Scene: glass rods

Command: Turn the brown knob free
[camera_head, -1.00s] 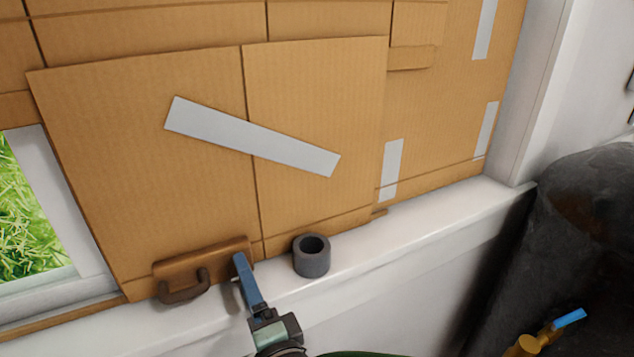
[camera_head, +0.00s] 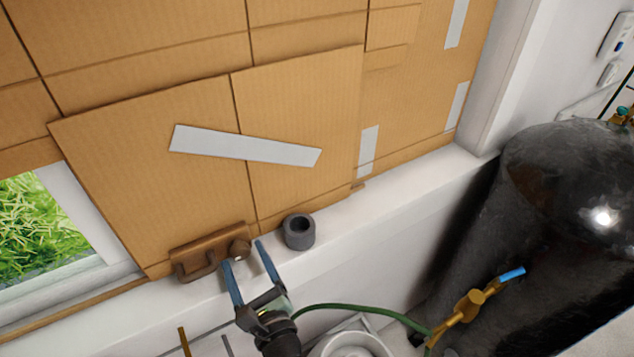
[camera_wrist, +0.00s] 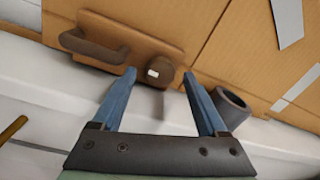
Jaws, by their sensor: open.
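The brown knob (camera_head: 239,249) is a round piece on the right end of a brown plate (camera_head: 205,243) at the bottom edge of the cardboard. A brown curved handle (camera_head: 196,268) sits left of it on the same plate. In the wrist view the knob (camera_wrist: 160,72) shows a small pale mark on its face. My gripper (camera_head: 245,252) is open, its two blue fingers spread with nothing between them. In the wrist view the fingertips (camera_wrist: 158,75) reach toward the knob, one at each side of it; I cannot tell whether they touch it.
A dark grey roll (camera_head: 299,233) stands on the white sill (camera_head: 390,195) right of my gripper, close to the right finger in the wrist view. A black tank (camera_head: 560,190) and a brass valve with a blue lever (camera_head: 472,300) are at right.

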